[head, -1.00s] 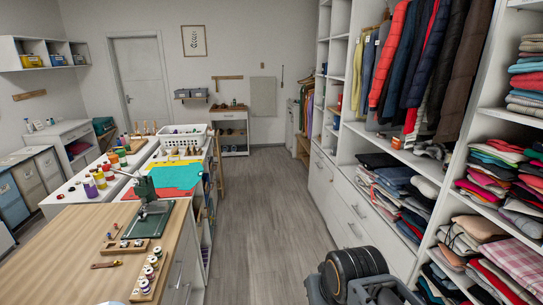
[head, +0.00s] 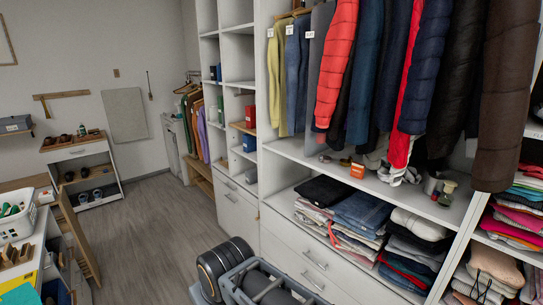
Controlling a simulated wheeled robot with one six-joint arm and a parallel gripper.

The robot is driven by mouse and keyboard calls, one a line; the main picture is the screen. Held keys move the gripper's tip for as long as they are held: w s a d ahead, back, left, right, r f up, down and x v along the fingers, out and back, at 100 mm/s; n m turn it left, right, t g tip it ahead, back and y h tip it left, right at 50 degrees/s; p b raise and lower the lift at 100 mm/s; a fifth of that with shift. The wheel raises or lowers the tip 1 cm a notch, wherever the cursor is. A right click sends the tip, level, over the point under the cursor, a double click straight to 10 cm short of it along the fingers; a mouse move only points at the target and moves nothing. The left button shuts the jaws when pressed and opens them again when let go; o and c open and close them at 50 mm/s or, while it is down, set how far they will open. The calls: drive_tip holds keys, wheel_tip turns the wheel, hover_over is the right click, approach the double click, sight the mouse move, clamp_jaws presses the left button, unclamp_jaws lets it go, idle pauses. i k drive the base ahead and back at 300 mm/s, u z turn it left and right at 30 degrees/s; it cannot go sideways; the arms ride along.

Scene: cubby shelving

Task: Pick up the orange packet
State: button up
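A small orange packet (head: 357,170) stands on the white shelf (head: 398,196) under the hanging clothes, right of centre in the head view. It is near the shelf's front edge, below the red puffer jacket (head: 337,62). Parts of my arm show at the bottom of the view, below and left of the packet and well apart from it. I cannot make out the fingers of my gripper.
Small items lie left of the packet; a grey crumpled cloth (head: 398,175) and a green-topped jar (head: 447,190) are to its right. Folded clothes (head: 362,207) fill the shelf below, above closed drawers (head: 315,262). A white basket (head: 15,222) is at far left. The floor between is clear.

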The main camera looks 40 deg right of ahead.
sight(357, 171)
drive_tip(key=i, duration=1.2)
drive_tip(key=z, duration=2.25)
drive_tip(key=i, duration=0.5)
drive_tip(key=u, duration=0.1)
